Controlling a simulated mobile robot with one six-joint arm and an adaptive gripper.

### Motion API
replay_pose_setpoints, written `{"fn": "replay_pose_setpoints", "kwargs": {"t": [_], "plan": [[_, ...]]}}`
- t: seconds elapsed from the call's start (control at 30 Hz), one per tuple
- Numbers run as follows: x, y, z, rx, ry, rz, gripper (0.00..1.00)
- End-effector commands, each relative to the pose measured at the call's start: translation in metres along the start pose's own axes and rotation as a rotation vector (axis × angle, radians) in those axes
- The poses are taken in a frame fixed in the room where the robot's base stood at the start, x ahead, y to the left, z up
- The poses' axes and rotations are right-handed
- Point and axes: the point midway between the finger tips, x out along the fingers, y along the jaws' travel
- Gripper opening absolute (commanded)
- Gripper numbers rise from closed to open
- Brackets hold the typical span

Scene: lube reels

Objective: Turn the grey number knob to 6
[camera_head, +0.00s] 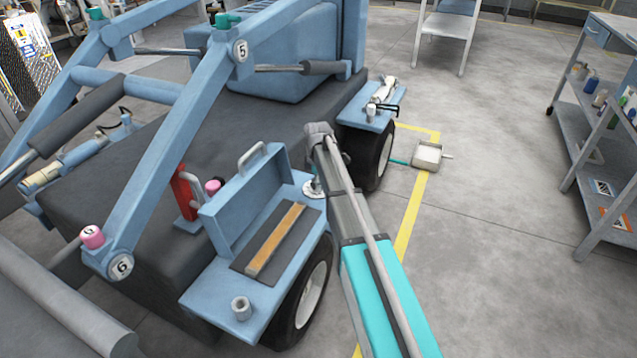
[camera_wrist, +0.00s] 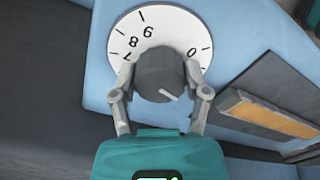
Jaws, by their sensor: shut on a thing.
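The grey number knob (camera_wrist: 160,72) fills the middle of the wrist view. It sits on a round white dial (camera_wrist: 170,24) with black marks and numbers; 7, 8, 9 appear upside down at the upper left and 0 at the right. A light pointer line on the knob's face points to the lower right; the dial there is hidden. My gripper (camera_wrist: 161,80) is shut on the knob, one finger on each side. In the camera_head view the white dial (camera_head: 314,190) shows beside my arm; the knob is mostly hidden there.
The dial is on a blue machine surface (camera_wrist: 70,35). An open blue box (camera_head: 240,195) and a dark mat with an orange-brown strip (camera_head: 275,240) are close by. A wheel (camera_head: 303,300) is below. Open floor (camera_head: 490,170) lies to the right, with a grey shelf cart (camera_head: 600,150) beyond.

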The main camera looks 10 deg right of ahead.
Motion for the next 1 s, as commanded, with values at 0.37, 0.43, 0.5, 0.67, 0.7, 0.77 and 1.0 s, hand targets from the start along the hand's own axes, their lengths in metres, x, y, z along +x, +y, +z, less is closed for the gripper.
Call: {"fn": "replay_pose_setpoints", "kwargs": {"t": [0.37, 0.43, 0.5, 0.67, 0.7, 0.77, 1.0], "plan": [[0.0003, -0.0037, 0.0001, 0.140, -0.003, -0.007, 0.13], [0.0003, -0.0039, 0.0001, 0.188, -0.003, -0.007, 0.13], [0.0003, -0.0040, 0.0000, 0.243, -0.003, -0.008, 0.13], [0.0004, -0.0043, -0.0001, 0.384, -0.003, -0.008, 0.13], [0.0004, -0.0044, -0.0001, 0.422, -0.003, -0.008, 0.13], [0.0004, -0.0045, -0.0002, 0.479, -0.003, -0.008, 0.13], [0.0004, -0.0047, -0.0003, 0.707, -0.003, -0.008, 0.13]]}}
